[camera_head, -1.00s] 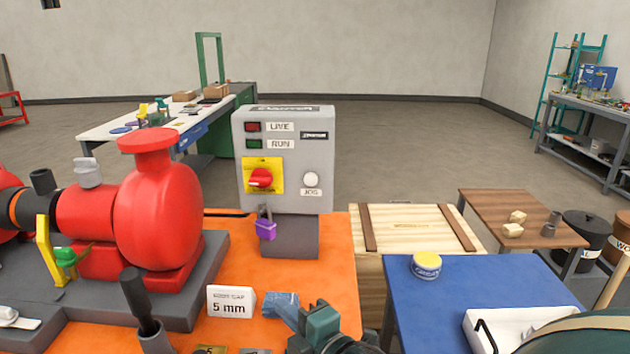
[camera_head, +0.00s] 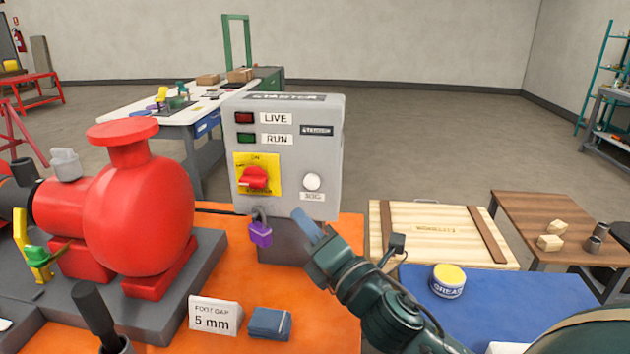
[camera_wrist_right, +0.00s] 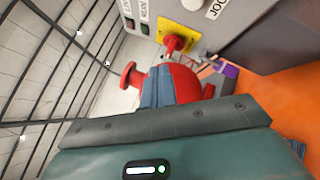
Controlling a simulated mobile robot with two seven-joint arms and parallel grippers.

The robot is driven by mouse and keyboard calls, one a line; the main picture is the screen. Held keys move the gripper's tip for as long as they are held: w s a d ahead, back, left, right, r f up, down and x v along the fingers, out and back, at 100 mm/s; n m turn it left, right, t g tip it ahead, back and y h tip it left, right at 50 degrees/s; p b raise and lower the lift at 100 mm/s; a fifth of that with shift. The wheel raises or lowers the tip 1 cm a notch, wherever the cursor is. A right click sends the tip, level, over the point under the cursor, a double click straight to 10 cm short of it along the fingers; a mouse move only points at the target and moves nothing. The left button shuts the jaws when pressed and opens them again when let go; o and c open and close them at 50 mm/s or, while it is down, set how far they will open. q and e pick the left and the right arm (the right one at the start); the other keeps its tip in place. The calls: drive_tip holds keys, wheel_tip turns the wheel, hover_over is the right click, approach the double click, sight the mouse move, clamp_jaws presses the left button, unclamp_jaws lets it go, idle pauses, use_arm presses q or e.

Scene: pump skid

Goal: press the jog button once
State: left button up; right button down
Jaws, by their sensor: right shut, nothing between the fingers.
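The jog button (camera_head: 312,182) is a round white button on the grey control box (camera_head: 286,150), above its JOG label. The fingers also show in the right wrist view (camera_wrist_right: 158,86). My left gripper is not in view.
A red rotary switch (camera_head: 254,178) on a yellow plate is left of the button, with a purple padlock (camera_head: 260,234) below. A red pump (camera_head: 138,215) stands left. A wooden crate (camera_head: 435,232) and a grease tin (camera_head: 448,280) are right.

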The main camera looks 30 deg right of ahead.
sight(312, 182)
drive_tip(key=shift+a, duration=0.1)
drive_tip(key=w+d, duration=0.5)
drive_tip(key=w, duration=0.2)
drive_tip(key=shift+d, duration=0.2)
idle(0.3)
drive_tip(key=shift+w, duration=0.1)
idle(1.9)
drive_tip(key=shift+w+d, duration=0.25)
drive_tip(key=shift+w+d, duration=0.3)
drive_tip(key=shift+w, duration=0.05)
idle(0.8)
drive_tip(key=shift+s+a, duration=0.55)
drive_tip(key=shift+s, duration=0.15)
